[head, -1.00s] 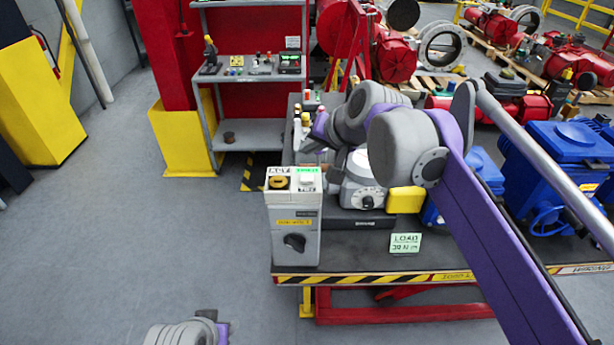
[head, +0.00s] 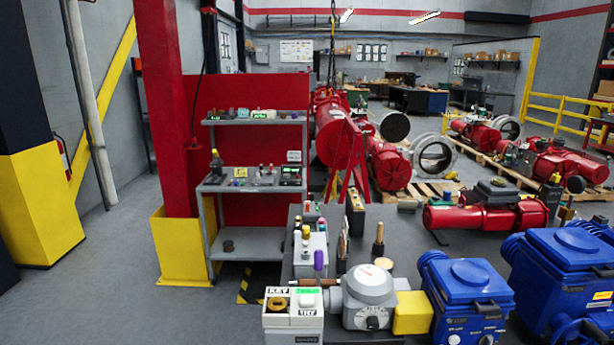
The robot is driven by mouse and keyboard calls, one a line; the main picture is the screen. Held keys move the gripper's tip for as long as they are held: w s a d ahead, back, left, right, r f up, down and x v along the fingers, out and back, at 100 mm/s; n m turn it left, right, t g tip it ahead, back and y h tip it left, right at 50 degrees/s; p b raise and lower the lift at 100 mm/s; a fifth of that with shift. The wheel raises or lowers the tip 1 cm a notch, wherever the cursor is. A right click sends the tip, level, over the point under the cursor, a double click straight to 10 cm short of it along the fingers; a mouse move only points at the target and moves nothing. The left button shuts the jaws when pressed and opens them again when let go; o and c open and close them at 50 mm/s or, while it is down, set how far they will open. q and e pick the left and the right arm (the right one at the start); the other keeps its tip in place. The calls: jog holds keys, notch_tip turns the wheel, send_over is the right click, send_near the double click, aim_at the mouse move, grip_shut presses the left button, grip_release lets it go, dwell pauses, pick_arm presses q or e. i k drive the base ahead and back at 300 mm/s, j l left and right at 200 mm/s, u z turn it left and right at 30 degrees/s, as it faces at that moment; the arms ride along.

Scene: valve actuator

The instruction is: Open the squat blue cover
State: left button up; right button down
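Two blue housings stand at the lower right of the head view. The nearer-left one has a blue cover (head: 467,274) with a low round raised disc and a dark handle at its front edge. The larger one at the right edge has a similar blue cover (head: 562,248), also with a dark handle. Both covers look closed. I cannot tell for certain which one is the squat cover. The lower parts of both housings are cut off by the frame. Neither of my grippers is in view.
A grey control box (head: 293,318), a grey unit with a round dial (head: 369,286) and a yellow block (head: 412,313) stand left of the blue housings. Brushes and bottles are behind them. A grey shelf (head: 252,185) stands farther back. Open floor lies at left.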

aim_at(470, 283)
jog(key=z, duration=1.25)
jog(key=i+z, duration=0.5)
jog(key=i+l, duration=0.05)
jog(key=i, duration=0.05)
